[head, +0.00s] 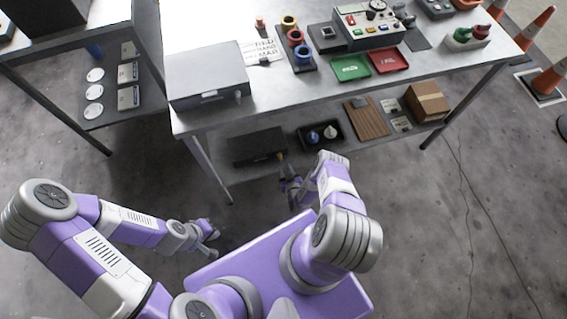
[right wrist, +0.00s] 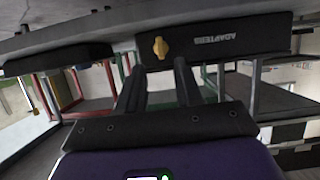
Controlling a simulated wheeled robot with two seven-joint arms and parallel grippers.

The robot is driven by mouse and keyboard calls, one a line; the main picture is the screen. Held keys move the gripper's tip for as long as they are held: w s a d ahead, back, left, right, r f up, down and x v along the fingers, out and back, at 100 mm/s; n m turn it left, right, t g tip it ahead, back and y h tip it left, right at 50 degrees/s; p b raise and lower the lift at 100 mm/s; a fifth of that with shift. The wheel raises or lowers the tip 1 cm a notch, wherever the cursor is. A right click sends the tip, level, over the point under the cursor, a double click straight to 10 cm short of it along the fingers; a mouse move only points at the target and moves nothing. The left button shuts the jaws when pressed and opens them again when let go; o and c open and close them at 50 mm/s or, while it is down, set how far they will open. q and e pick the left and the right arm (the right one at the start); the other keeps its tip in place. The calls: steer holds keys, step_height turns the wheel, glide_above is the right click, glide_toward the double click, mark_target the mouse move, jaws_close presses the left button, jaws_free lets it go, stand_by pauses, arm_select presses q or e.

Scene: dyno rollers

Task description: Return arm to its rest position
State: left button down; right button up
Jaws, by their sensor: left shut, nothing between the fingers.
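My left gripper (head: 208,240) is low at the left in the head view, over the floor in front of the bench. It is shut and empty. My right gripper (head: 288,186) is in front of the bench's lower shelf, apart from the things on it. In the right wrist view my right gripper (right wrist: 160,72) has its two dark fingers apart, with nothing seen between them.
The bench (head: 215,122) holds a grey case (head: 207,78), a red tray (head: 388,60) and a green tray (head: 351,68). Its lower shelf holds a black tray (head: 302,139) and a cardboard box (head: 427,101). Cones (head: 537,25) stand far right. Floor (head: 440,240) at right is clear.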

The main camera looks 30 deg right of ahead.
steer(key=shift+s+a+r, duration=0.15)
steer(key=shift+s+r, duration=0.05)
steer(key=shift+s, duration=0.4)
steer(key=a+r+g+y+p, duration=0.2)
steer(key=a+r+g+y, duration=0.35)
steer(key=a+r, duration=0.5)
steer(key=s+a+r+g+y, duration=0.1)
steer(key=s+a+r+g, duration=0.2)
steer(key=s+r, duration=0.4)
steer(key=s+a+r+g+y, duration=0.1)
steer(key=s+a+r+g, duration=0.2)
steer(key=s+r, duration=0.4)
step_height(320, 180, up, 2)
steer(key=shift+s+a+r+g+p, duration=0.15)
steer(key=shift+s+a+g+p, duration=0.1)
steer(key=shift+a+g+p, duration=0.15)
